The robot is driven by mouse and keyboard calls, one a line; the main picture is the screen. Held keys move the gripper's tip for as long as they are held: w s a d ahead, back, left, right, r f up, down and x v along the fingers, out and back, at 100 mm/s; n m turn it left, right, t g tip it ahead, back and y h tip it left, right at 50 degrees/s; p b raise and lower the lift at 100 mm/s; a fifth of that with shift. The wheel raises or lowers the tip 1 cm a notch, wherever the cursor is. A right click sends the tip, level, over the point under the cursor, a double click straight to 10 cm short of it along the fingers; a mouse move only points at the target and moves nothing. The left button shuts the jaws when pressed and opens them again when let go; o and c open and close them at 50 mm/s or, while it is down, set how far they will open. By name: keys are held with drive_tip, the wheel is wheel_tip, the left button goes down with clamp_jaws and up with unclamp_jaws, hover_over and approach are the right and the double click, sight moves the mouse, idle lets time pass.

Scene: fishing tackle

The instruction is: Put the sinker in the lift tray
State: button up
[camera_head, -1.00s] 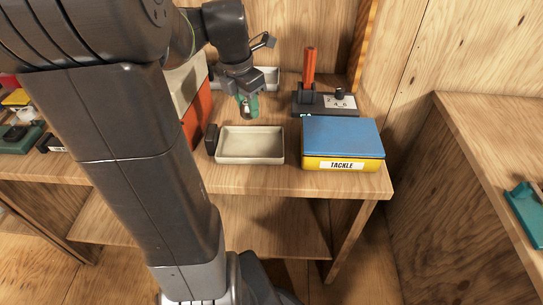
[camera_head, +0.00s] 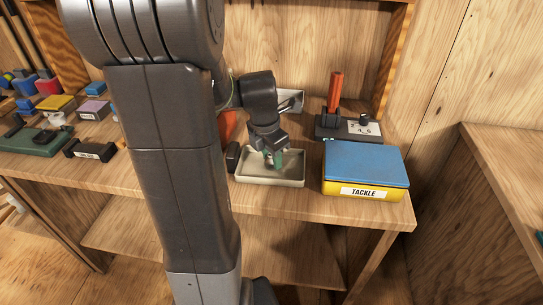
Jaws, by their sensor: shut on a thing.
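A shallow cream tray (camera_head: 292,182) with a dark block at its left end sits near the front edge of the bench; I take it for the lift tray. My gripper (camera_head: 273,162), with green fingertips, points down over the middle of this tray. It is shut on a small grey thing, most likely the sinker (camera_head: 268,165), which is mostly hidden by the fingers. I cannot tell whether the sinker touches the tray floor. The visible tray floor is otherwise bare.
A blue-lidded yellow TACKLE box (camera_head: 366,169) stands close right of the tray. Behind are a black base with a red upright handle (camera_head: 335,92) and a second pale tray (camera_head: 291,101), partly hidden by my arm. Several coloured items lie at the left.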

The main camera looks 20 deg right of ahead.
sight(266, 169)
drive_tip(key=shift+f, duration=0.15)
drive_tip(key=o, duration=1.1)
drive_tip(key=r, duration=0.4)
drive_tip(key=a+r+p, duration=0.1)
drive_tip(key=r, duration=0.7)
drive_tip(key=shift+s+a+r+p, duration=0.1)
drive_tip(key=shift+s+a+p, duration=0.15)
drive_tip(key=shift+a+p, duration=0.15)
